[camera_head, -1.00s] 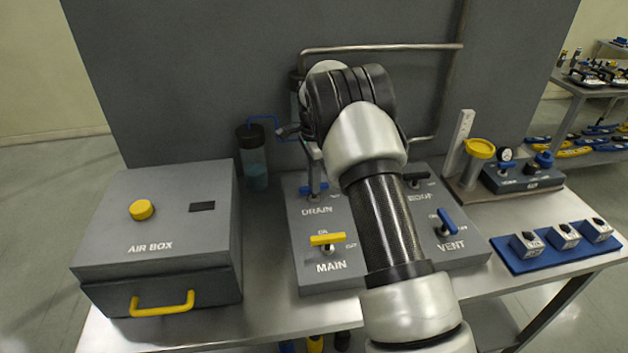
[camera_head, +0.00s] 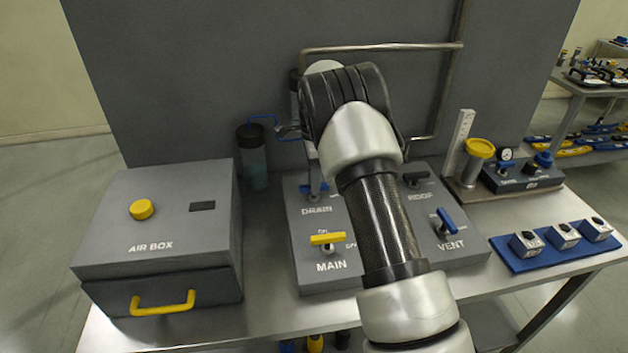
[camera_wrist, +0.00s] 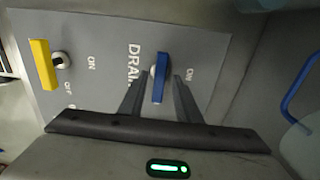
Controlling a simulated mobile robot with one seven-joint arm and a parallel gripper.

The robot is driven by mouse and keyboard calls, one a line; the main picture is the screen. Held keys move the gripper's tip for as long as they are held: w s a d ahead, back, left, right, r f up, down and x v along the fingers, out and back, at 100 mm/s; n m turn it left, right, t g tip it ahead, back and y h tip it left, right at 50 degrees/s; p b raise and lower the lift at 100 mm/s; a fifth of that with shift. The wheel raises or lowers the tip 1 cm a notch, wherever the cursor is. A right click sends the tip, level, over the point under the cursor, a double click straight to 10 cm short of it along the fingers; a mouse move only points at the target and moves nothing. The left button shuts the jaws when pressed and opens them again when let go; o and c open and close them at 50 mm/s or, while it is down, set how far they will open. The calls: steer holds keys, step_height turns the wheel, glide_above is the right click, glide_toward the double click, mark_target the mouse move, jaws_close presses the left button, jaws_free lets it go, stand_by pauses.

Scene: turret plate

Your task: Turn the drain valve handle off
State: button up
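The blue drain valve handle (camera_wrist: 161,82) stands beside the DRAIN label in the wrist view and lies parallel to that lettering. An ON mark shows to its right there; its OFF mark is not visible. In the head view the drain handle (camera_head: 306,188) is partly hidden behind my gripper (camera_head: 317,180). In the wrist view my gripper (camera_wrist: 160,80) has its two dark fingers apart, one on each side of the handle, with a visible gap on both sides.
The yellow MAIN handle (camera_head: 327,239) is close in front of the drain valve. The blue VENT handle (camera_head: 447,219) and a dark handle (camera_head: 414,179) are on the right. An air box (camera_head: 160,215) stands left. A pipe (camera_head: 380,48) runs behind my arm.

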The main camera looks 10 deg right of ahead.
steer(key=shift+r, duration=0.1)
step_height(320, 180, up, 17)
stand_by(0.7)
steer(key=shift+r, duration=0.15)
